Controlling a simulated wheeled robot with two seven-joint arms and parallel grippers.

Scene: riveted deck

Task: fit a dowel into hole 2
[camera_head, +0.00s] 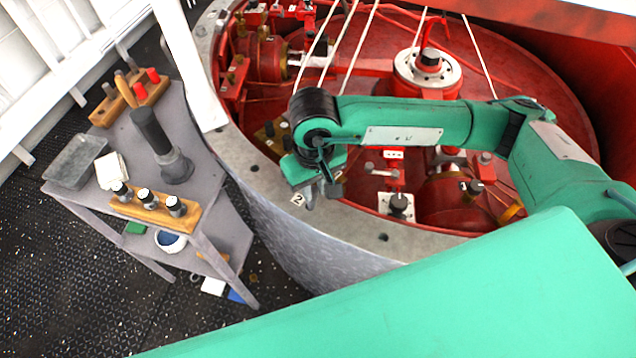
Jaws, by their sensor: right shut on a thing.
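My right gripper (319,188) reaches in from the right and points down over the grey ring's near rim (345,230). It is shut on what looks like a dowel, mostly hidden by the fingers. A white label marked 2 (298,200) lies on the rim just left of the fingertips. Hole 2 itself is hidden near the gripper, so I cannot tell whether the dowel touches or enters it. Other dark holes show on the rim, one to the left (254,168) and one to the right (383,237). My left gripper is not in view.
A grey cart (215,187) on the left carries a wooden block with black-topped cylinders (152,211), a dark upright tool (152,132), a grey tray (75,161) and a rack of red-handled tools (130,100). Red machinery (430,75) and white lines fill the ring's inside.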

